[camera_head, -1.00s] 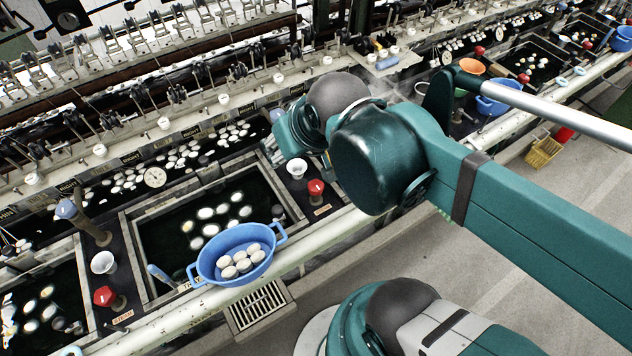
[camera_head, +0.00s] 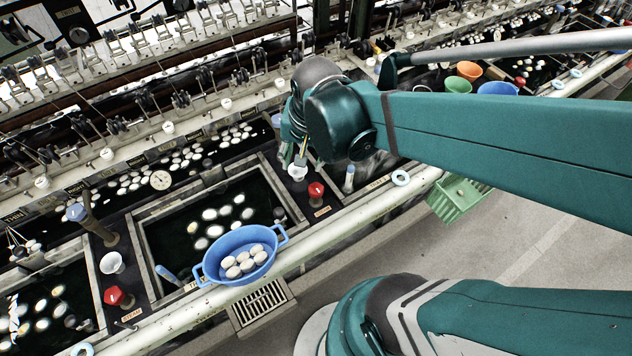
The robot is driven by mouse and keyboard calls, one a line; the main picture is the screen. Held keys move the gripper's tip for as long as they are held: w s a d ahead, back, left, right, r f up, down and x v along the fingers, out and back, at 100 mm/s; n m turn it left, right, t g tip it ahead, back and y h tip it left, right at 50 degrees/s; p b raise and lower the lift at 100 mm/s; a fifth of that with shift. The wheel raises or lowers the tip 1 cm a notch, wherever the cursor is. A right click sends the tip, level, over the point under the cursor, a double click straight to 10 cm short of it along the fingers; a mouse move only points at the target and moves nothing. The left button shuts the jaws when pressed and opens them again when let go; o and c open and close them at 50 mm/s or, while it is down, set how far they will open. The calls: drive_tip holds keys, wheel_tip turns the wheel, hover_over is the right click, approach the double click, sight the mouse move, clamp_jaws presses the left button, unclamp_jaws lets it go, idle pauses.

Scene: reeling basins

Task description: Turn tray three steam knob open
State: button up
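A red steam knob (camera_head: 316,190) stands on the dark panel right of the middle basin (camera_head: 160,213), with a small label in front of it. A second red steam knob (camera_head: 114,296) stands at the lower left, between the left and middle basins. I cannot read which knob belongs to tray three. My gripper (camera_head: 291,162) points down above the panel, just left of and behind the right red knob, near a white cup (camera_head: 298,172). It appears apart from the knob. Its fingers are small and partly hidden, so their opening is unclear.
A blue colander (camera_head: 207,270) with several cocoons sits at the middle basin's front edge. A pale rail (camera_head: 340,214) runs along the front. A green crate (camera_head: 458,198) lies below the rail at right. The floor in front is partly clear.

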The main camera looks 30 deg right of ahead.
sight(316, 188)
drive_tip(key=shift+s+d+f+m+g+p, duration=0.25)
drive_tip(key=shift+d+f+m+g+p, duration=0.2)
drive_tip(key=shift+f+m, duration=0.5)
drive_tip(key=shift+s+d+f+m+g+p, duration=0.25)
drive_tip(key=shift+d+f+m+g+p, duration=0.25)
drive_tip(key=shift+m, duration=0.6)
drive_tip(key=shift+s+d+f+m+g+p, duration=0.3)
drive_tip(key=shift+d+f+m+g, duration=0.2)
drive_tip(key=shift+f+m, duration=0.5)
drive_tip(key=shift+f+b, duration=0.8)
drive_tip(key=shift+f, duration=2.95)
drive_tip(key=shift+c, duration=0.5)
drive_tip(key=c, duration=0.8)
